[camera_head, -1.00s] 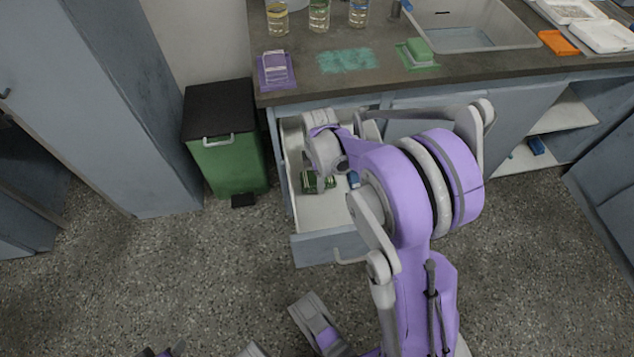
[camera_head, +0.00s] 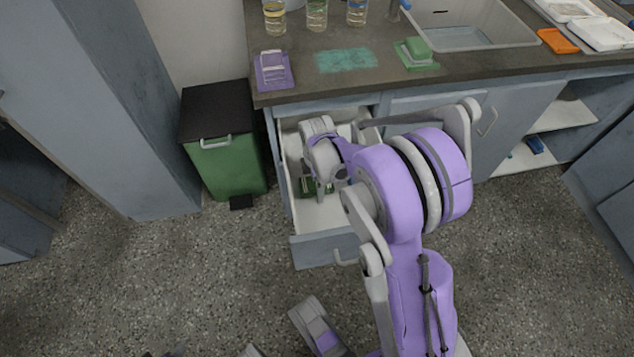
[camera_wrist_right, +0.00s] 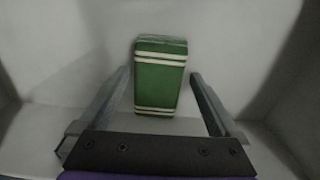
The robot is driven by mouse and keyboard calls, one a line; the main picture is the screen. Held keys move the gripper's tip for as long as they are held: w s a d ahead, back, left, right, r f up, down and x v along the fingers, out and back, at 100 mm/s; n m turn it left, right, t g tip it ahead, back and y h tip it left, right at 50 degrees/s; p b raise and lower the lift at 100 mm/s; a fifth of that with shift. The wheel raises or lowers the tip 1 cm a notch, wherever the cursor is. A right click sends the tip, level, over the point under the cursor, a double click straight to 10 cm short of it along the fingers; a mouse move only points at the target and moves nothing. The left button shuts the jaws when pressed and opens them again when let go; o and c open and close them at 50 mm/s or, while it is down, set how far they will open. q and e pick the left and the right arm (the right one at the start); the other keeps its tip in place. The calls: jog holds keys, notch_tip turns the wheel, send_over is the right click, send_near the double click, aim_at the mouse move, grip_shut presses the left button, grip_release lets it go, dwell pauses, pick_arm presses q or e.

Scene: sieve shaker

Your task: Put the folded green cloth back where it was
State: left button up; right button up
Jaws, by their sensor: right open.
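The folded green cloth (camera_head: 307,187) with white stripes lies in the open drawer (camera_head: 322,252), partly hidden by my right gripper in the head view. It shows clearly in the right wrist view (camera_wrist_right: 160,78), against the pale drawer inside. My right gripper (camera_head: 319,186) reaches into the drawer over the cloth. In the right wrist view, the gripper (camera_wrist_right: 160,74) is open, with one finger on each side of the cloth and a gap at both sides. I cannot tell how far the fingertips reach down beside it. I cannot make out my left gripper.
A green bin (camera_head: 228,165) stands left of the drawer. Drawer walls surround the gripper closely.

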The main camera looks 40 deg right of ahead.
notch_tip(320, 180, up, 12)
jog(key=p, duration=0.3)
jog(key=shift+r+p, duration=0.2)
jog(key=shift+p, duration=0.15)
jog(key=shift+s+a, duration=0.1)
